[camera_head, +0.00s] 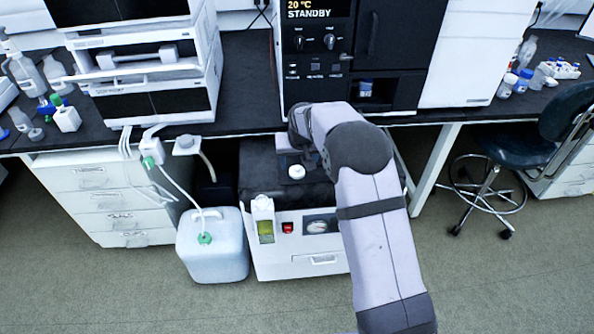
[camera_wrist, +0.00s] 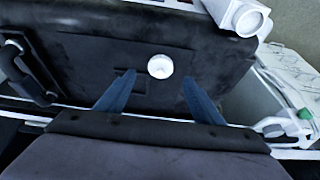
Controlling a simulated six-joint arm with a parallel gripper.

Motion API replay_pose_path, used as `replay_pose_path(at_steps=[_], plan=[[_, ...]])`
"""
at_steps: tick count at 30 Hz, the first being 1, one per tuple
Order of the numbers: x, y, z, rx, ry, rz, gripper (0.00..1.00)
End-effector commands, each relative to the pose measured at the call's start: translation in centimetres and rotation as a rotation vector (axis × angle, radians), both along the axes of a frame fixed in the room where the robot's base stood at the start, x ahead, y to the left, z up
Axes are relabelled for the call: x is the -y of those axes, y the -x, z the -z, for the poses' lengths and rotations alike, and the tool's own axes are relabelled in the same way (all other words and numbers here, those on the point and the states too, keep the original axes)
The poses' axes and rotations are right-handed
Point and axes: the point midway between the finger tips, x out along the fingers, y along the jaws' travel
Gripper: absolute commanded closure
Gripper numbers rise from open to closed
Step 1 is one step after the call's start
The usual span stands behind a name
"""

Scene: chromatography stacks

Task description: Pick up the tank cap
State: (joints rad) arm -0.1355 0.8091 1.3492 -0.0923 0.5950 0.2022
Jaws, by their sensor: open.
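A small white round cap (camera_wrist: 160,66) lies on the dark top of a low unit. It also shows in the head view (camera_head: 297,171) below the bench edge. My gripper (camera_wrist: 158,75) is open, with its two blue fingers spread to the left and right of the cap and nothing between them in grip. The height of the fingers above the cap cannot be told. A white plastic tank (camera_head: 215,262) stands on the floor to the left of the unit.
The bench (camera_head: 245,85) with stacked instruments lies behind. A stool (camera_head: 490,190) stands at the right. The floor in front is clear.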

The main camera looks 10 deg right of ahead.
Motion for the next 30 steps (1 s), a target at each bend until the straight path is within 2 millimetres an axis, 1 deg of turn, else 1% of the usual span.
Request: replay_pose_path(at_steps=[1,8,18,21,25,30], plan=[[0.0,-0.1,0.3,-0.001,0.000,0.000,0.39],[0.0,-0.3,0.8,-0.002,0.000,0.000,0.39],[-0.1,-1.6,4.2,-0.002,0.001,0.000,0.39],[-0.1,-1.9,4.9,-0.001,0.000,0.000,0.39],[-0.1,-2.0,5.3,0.000,0.000,0.000,0.39],[-0.1,-2.0,5.3,0.000,0.000,0.000,0.39]])
